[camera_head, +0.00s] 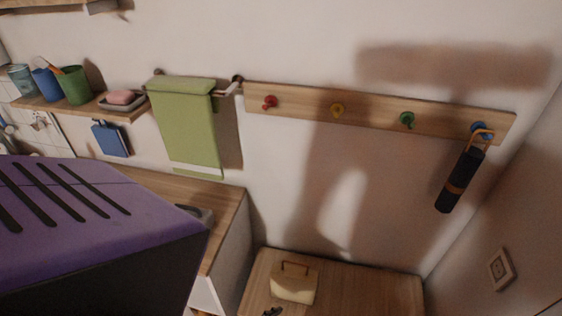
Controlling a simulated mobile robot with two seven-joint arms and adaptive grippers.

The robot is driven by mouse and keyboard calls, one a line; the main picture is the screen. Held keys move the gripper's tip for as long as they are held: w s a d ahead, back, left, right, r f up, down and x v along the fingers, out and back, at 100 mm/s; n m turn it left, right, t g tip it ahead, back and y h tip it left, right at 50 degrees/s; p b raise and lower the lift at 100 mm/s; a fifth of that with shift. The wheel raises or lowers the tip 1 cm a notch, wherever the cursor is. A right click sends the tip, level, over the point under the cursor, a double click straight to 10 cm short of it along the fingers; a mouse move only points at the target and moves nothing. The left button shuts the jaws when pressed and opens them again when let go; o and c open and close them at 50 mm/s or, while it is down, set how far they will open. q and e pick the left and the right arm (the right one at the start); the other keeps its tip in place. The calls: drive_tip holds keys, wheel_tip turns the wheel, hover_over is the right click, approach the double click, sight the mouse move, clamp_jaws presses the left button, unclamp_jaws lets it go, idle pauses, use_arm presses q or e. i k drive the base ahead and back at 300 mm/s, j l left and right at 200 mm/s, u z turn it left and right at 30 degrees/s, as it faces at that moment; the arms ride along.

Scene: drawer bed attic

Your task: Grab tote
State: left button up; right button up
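The tote is most likely the small cream bag (293,284) with a brown handle standing up on top. It sits upright on the wooden bench top (375,289) at the bottom middle of the head view, near the wall. Nothing is seen touching it. A small dark shape (272,311) shows at the bottom edge just in front of the bag. It is cut off, and I cannot tell what it is. I cannot make out either of my grippers in this view.
A wooden rail (370,111) with coloured pegs runs along the wall. A dark folded umbrella (459,181) hangs at its right end. A green towel (187,125) hangs left of it. A wooden counter (225,205) stands left of the bench. The bench right of the bag is clear.

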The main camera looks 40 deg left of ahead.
sight(295, 283)
drive_tip(key=j+u, duration=0.2)
drive_tip(key=u, duration=0.2)
drive_tip(key=j+u, duration=0.15)
drive_tip(key=u, duration=0.3)
drive_tip(key=k+j, duration=0.05)
